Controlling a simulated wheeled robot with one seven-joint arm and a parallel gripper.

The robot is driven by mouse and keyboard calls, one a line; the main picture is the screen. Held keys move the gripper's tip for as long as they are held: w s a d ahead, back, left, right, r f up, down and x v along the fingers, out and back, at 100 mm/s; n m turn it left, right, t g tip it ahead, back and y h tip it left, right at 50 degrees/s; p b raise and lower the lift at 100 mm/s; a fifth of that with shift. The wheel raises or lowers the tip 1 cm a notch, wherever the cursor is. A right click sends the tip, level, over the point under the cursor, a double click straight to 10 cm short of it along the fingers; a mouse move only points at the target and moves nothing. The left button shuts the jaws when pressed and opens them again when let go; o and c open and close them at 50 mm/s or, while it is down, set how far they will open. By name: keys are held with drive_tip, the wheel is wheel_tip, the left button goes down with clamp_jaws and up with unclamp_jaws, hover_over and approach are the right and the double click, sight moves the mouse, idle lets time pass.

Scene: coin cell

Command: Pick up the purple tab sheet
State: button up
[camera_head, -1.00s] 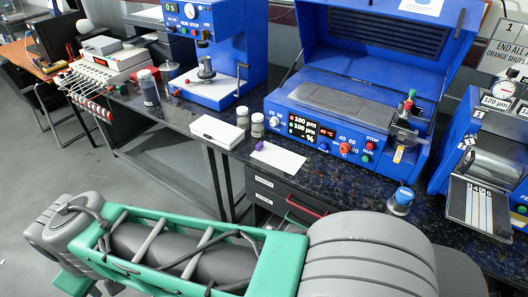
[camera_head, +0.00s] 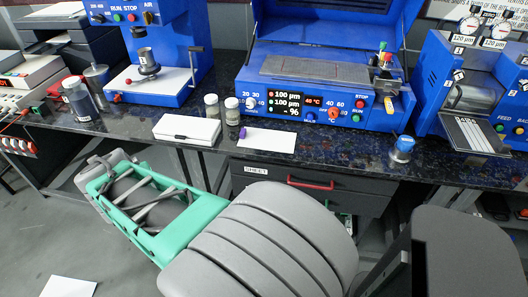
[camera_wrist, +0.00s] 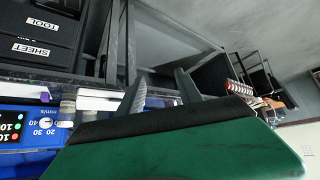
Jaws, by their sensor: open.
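The white sheet (camera_head: 268,140) with a small purple tab (camera_head: 242,132) at its left end lies flat on the dark speckled bench, near the front edge. In the wrist view the sheet (camera_wrist: 22,90) shows at the left, with its purple tab (camera_wrist: 45,97) on the side toward my gripper. My gripper (camera_wrist: 160,76) is open, its two grey fingers apart with nothing held between them. It is apart from the sheet, which lies left of the fingers in the wrist view. The gripper itself is hidden in the head view; only my green and grey arm shows.
Two small jars (camera_head: 232,111) and a white box (camera_head: 187,131) stand left of the sheet. A blue machine (camera_head: 320,100) is behind it. A blue-capped container (camera_head: 402,148) is to the right. Drawers with a red handle (camera_head: 311,184) are below. Bare bench lies right of the sheet.

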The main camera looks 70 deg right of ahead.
drive_tip(key=s+d+f+m+h+b, duration=0.2)
drive_tip(key=d+f+m+h+b, duration=0.35)
drive_tip(key=d, duration=0.75)
drive_tip(key=m+g+h+b, duration=0.3)
drive_tip(key=h+b, duration=0.2)
drive_tip(key=h, duration=0.1)
approach(242, 132)
drive_tip(key=x, duration=0.3)
drive_tip(key=shift+d+y, duration=0.1)
drive_tip(key=shift+y, duration=0.15)
drive_tip(key=x, duration=0.7)
drive_tip(key=shift+s+d+b, duration=0.15)
drive_tip(key=shift+d+b, duration=0.05)
drive_tip(key=shift+b, duration=0.15)
drive_tip(key=shift+d, duration=0.1)
drive_tip(key=shift+r, duration=0.1)
drive_tip(key=shift+c, duration=0.3)
clamp_jaws()
